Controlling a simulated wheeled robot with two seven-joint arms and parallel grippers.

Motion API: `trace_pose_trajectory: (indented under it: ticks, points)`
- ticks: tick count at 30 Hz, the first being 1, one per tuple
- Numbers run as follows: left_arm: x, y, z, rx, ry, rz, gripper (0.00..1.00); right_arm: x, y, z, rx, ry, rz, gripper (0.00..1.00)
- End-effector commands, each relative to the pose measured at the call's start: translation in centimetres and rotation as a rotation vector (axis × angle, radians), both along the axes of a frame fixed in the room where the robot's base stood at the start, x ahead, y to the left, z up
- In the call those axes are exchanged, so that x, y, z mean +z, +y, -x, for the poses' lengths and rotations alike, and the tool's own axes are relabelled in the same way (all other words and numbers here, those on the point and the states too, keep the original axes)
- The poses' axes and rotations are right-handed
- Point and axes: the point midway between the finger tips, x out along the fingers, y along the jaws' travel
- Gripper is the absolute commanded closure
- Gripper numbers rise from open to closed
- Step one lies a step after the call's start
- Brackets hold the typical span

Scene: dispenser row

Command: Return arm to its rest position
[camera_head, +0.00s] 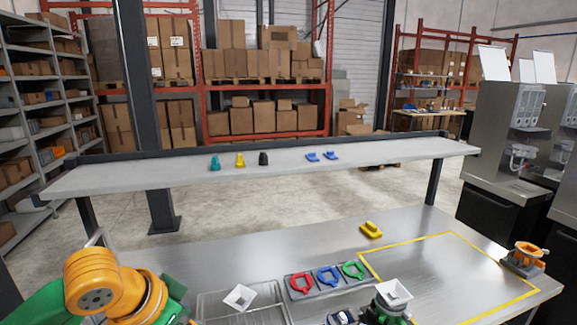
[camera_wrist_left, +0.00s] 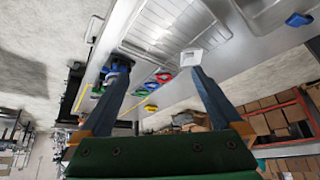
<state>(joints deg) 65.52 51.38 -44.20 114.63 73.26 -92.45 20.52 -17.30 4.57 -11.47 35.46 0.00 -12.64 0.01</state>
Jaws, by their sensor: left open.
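My left arm (camera_head: 95,285), with an orange joint and green links, comes in at the lower left of the head view. Its gripper does not show clearly there. In the left wrist view my left gripper (camera_wrist_left: 158,75) has its two dark fingers spread apart, with nothing held between them. Beyond the fingers are the table, the colored rings and a white square funnel (camera_wrist_left: 190,58), which appears near the right finger's tip. I cannot tell from this view whether they touch. My right gripper is in neither view.
The steel table holds a wire tray (camera_head: 210,305) with a white funnel (camera_head: 240,297), red (camera_head: 301,283), blue and green rings, a yellow piece (camera_head: 371,230), and an orange-topped device (camera_head: 526,258). A raised shelf (camera_head: 120,178) carries small colored parts. The yellow-outlined area is mostly bare.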

Motion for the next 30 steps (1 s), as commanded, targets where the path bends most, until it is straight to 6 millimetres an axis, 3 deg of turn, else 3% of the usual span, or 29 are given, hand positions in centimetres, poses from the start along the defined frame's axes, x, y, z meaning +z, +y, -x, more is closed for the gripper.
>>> trace_pose_trajectory:
  ticks: [11, 19, 23, 30]
  points:
    - [-6.5, -3.9, 1.5, -0.1, -0.001, 0.01, 0.0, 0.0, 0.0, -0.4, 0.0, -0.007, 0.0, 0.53]
    - [-13.1, -6.9, 5.4, -0.068, 0.0, 0.084, 0.0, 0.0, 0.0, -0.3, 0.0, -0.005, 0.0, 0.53]
    - [-16.2, -6.3, 8.2, 0.037, 0.025, 0.098, 0.0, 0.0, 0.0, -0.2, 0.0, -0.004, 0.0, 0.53]
    - [-20.6, -2.4, 14.3, 0.263, 0.119, 0.021, 0.0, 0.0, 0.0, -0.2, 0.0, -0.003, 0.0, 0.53]
